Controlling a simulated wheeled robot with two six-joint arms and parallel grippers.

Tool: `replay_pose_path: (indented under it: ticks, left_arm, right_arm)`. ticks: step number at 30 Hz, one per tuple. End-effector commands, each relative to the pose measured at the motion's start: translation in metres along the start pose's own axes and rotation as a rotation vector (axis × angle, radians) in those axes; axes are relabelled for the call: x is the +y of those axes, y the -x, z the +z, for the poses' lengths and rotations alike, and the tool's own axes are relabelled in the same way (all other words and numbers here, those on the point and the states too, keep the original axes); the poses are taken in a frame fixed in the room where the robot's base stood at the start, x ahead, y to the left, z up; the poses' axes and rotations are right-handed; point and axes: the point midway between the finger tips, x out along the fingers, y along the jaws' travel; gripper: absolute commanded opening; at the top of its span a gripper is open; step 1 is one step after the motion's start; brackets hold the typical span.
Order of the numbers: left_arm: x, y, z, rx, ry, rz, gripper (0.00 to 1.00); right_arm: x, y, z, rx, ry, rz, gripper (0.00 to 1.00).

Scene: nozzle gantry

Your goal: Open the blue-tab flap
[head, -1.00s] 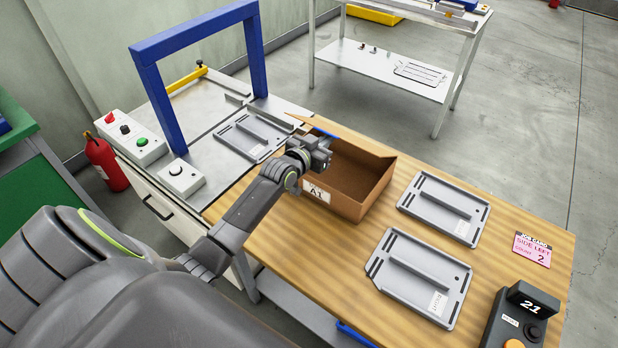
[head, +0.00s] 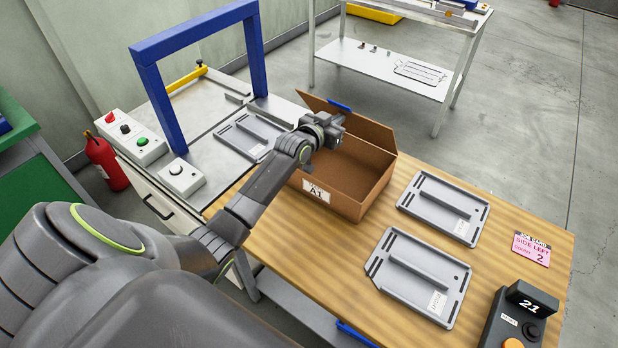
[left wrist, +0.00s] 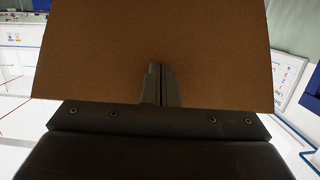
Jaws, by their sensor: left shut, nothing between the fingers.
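An open-topped brown cardboard box (head: 374,190) labelled A1 stands on the wooden table. Its blue-tab flap (head: 316,104) stands raised and tilted at the back, with the blue tab (head: 339,106) on its upper edge. My left gripper (head: 337,121) is shut and empty, close to the inner side of this flap, above the box's back left. In the left wrist view the shut fingers (left wrist: 161,84) point at the brown flap (left wrist: 160,40), which fills the middle; I cannot tell whether they touch it. My right gripper is out of view.
Grey trays lie on the table right of the box (head: 452,195) and in front of it (head: 405,300). A blue gantry frame (head: 163,110) and a button box (head: 130,137) stand at the left. A pink job card (head: 531,249) and a control box (head: 520,318) are at the right.

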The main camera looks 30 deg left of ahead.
Motion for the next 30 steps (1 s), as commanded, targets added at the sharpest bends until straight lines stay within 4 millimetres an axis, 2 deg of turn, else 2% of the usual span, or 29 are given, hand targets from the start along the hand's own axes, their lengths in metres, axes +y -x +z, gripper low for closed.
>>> replay_pose_path:
  ticks: [11,30]
  left_arm:
    - [0.0,-0.002,-0.001,0.001,0.0,0.0,0.0]
    - [0.0,-0.041,-0.021,0.001,0.0,0.0,0.0]
  right_arm:
    - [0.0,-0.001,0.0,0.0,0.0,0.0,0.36]
    - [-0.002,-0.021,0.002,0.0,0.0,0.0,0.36]
